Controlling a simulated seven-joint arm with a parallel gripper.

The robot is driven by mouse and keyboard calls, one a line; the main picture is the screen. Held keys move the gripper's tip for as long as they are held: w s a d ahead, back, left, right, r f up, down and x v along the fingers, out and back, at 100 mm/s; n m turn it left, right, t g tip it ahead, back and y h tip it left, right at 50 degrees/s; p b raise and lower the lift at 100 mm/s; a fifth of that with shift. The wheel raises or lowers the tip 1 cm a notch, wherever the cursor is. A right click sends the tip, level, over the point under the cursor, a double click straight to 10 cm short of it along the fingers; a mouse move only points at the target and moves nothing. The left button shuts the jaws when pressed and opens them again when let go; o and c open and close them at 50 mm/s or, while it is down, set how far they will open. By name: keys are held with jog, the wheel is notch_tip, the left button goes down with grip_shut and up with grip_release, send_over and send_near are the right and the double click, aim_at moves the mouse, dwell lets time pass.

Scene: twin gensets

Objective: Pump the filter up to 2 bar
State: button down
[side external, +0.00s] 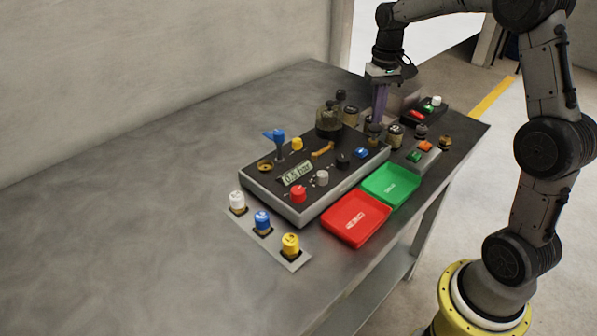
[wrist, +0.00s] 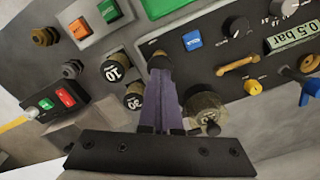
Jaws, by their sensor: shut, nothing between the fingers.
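The dark control panel (side external: 262,190) has a display (side external: 297,173) reading 0.5 bar, which also shows in the wrist view (wrist: 290,37). A smoky clear bowl with a dark top (side external: 329,120), possibly the filter, stands at the panel's back edge; it also shows in the wrist view (wrist: 207,107). My gripper (side external: 376,122) points down at the panel's right end, its purple fingers closed together and empty. In the wrist view the fingertips (wrist: 160,68) overlap a dark knob-like part; contact cannot be told. A blue button (side external: 361,153) and a yellow handle (side external: 322,149) are nearby.
A blue lever (side external: 275,137), a yellow knob (side external: 297,144) and a red knob (side external: 299,194) stand on the panel. Red (side external: 356,219) and green (side external: 390,185) trays lie in front. Labelled cylinders (wrist: 117,67) stand beside my gripper. The table's left is clear.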

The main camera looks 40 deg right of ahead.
aim_at(376, 126)
jog(key=shift+f, duration=0.1)
dwell(2.0)
dwell(0.4)
dwell(1.8)
dwell(0.4)
jog(key=shift+f, duration=1.6)
jog(key=shift+r, duration=1.7)
